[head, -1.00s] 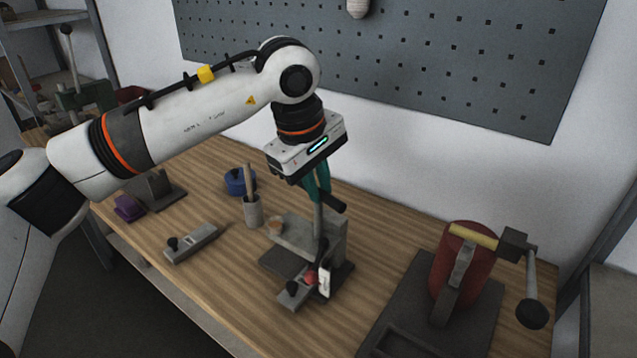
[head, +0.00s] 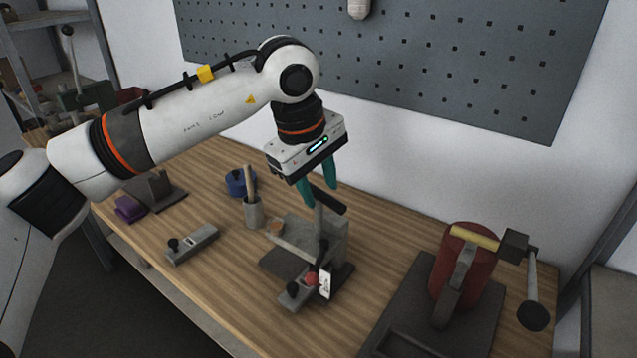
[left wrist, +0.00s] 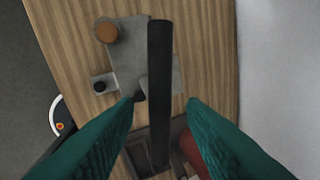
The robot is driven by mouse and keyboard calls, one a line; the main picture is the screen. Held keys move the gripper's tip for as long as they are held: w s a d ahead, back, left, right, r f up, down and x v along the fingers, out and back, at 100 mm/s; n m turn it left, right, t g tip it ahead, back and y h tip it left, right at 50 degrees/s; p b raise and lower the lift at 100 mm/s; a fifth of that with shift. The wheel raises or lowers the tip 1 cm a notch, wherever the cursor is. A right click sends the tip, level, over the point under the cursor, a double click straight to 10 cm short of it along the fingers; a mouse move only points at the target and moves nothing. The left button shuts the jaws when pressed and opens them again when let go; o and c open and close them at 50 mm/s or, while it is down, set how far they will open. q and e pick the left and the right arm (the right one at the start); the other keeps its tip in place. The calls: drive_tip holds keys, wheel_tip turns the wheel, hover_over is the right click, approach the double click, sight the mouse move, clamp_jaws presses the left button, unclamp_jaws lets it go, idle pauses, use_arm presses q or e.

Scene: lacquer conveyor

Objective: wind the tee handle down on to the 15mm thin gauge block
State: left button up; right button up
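The tee handle's black crossbar (head: 330,197) sits on top of an upright grey screw in a grey clamp stand (head: 330,238). My left gripper (head: 318,193) is open just above it, fingers apart. In the left wrist view the crossbar (left wrist: 160,60) runs lengthwise between the two teal fingertips, and I see no contact. A grey block with a black knob (head: 292,291) sticks out low at the front of the stand; it may be the thin gauge block, but I cannot read its size. Whether the screw touches it is hidden. My right gripper is out of view.
Another grey block with a black knob (head: 192,244) lies to the left. A grey cup (head: 253,214) and a blue round object (head: 237,184) stand behind. A red drum with a crank (head: 468,270) stands right on a dark plate. Bare wood lies between.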

use_arm(q)
drive_tip(key=v, duration=1.2)
drive_tip(key=shift+b, duration=0.45)
drive_tip(key=shift+f, duration=0.1)
